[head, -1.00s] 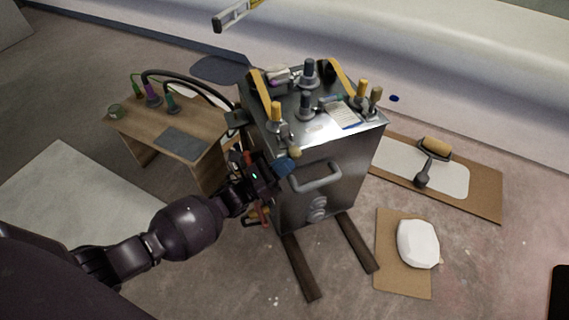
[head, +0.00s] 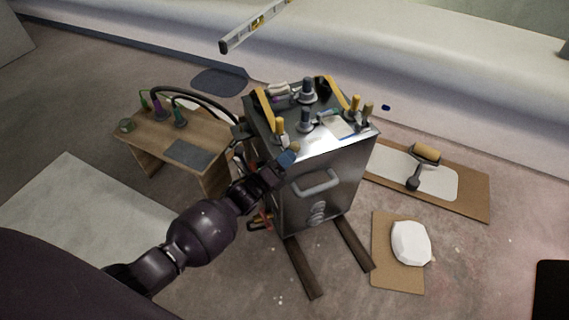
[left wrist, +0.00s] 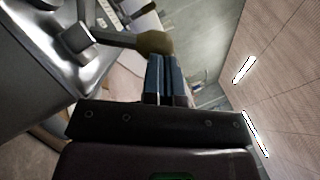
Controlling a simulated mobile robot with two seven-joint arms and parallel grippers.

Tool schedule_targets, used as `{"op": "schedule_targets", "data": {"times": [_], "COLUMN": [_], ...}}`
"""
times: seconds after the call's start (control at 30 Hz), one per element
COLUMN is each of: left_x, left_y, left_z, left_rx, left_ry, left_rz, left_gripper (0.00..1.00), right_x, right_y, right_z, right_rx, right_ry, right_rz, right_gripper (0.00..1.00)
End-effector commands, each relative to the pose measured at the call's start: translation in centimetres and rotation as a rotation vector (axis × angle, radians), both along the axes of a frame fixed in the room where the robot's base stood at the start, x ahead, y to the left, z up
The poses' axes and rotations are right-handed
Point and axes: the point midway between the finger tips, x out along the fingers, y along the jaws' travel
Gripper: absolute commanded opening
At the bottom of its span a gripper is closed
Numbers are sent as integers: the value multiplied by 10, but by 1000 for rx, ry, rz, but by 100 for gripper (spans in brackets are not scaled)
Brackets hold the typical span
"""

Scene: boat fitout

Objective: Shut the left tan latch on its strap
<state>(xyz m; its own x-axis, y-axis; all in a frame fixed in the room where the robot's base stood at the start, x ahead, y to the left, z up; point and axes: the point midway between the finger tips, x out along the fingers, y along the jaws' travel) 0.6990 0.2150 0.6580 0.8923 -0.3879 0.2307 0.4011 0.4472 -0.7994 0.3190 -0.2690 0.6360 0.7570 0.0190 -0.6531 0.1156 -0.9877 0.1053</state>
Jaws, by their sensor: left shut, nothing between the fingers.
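The left tan latch shows its tan knob (head: 295,148) at the near left top edge of the metal box (head: 345,165). In the left wrist view its tan knob (left wrist: 155,43) sits on a grey lever that reaches out from a bracket on the box top. A yellow strap (head: 264,107) runs along the left of the top, with a yellow-handled latch (head: 280,126) at its near end. My left gripper (head: 290,160) is shut and empty at the knob. Its blue fingertips (left wrist: 165,62) are just below the knob; I cannot tell whether they touch. My right gripper is out of view.
Other fittings stand on the box top, including a dark post (head: 305,117) and a right yellow strap (head: 336,92). A grey handle (head: 316,182) sticks out of the front. A wooden bench (head: 207,145) with cables stands left.

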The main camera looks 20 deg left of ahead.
Motion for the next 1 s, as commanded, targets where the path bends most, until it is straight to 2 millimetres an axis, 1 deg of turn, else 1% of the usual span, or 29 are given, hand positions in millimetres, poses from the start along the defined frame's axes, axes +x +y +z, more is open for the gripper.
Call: {"op": "schedule_targets", "data": {"times": [0.03, 0.27, 0.6, 1.0], "left_x": [5, 12, 20, 24], "left_y": [0, 7, 20, 26], "left_z": [16, 26, 29, 29], "left_rx": [-34, -191, -371, -371], "left_ry": [14, 158, 333, 332], "left_rz": [-2, -5, -3, -2], "left_gripper": [0, 0, 0, 0], "right_x": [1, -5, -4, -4], "right_y": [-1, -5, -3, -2], "right_z": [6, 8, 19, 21], "right_rx": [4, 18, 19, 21], "right_ry": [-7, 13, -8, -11], "right_rz": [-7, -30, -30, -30], "right_gripper": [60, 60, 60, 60]}}
